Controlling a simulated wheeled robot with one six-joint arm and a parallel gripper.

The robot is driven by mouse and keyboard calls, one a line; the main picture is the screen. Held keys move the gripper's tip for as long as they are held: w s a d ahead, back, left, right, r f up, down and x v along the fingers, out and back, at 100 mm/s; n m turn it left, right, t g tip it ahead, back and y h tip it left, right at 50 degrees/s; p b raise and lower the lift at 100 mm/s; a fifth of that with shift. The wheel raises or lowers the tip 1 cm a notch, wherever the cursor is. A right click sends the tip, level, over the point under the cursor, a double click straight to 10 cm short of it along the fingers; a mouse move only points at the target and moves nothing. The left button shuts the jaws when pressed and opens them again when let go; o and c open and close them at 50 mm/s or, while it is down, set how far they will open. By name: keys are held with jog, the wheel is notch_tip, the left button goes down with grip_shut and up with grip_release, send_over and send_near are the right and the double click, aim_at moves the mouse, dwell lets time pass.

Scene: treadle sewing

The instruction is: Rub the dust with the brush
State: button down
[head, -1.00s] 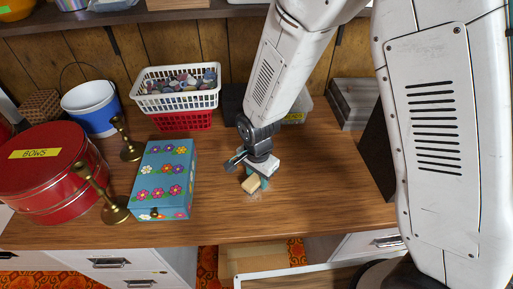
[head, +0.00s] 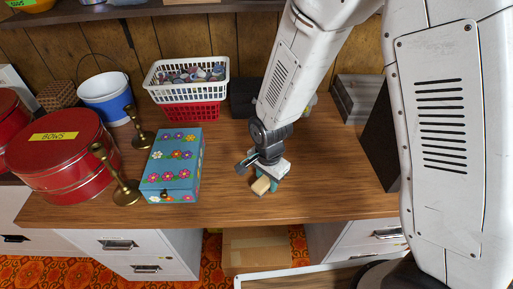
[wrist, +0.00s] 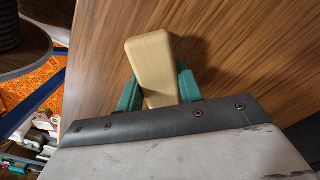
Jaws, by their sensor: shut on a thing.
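The brush, a pale wooden block (head: 261,186), is held low over the brown desk top, near its front edge. My gripper (head: 266,182) is shut on it, with teal fingers on either side. In the wrist view the brush (wrist: 151,60) sticks out between the teal fingers (wrist: 158,88) above the wood grain. Its bristles are hidden, and I cannot tell whether they touch the desk. I cannot make out any dust now.
A blue flowered box (head: 172,172) and brass candlesticks (head: 126,192) stand left of my gripper, with a red tin (head: 62,165) beyond. A white basket (head: 187,92) sits behind. The desk right of my gripper is clear up to a dark upright panel (head: 380,140).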

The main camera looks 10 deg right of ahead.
aim_at(268, 179)
jog(key=shift+s+r, duration=0.15)
jog(key=shift+s, duration=0.2)
notch_tip(268, 179, up, 3)
jog(key=shift+w+d+r, duration=0.15)
jog(key=shift+r, duration=0.05)
jog(key=shift+a+r, duration=0.2)
jog(key=shift+r, duration=2.4)
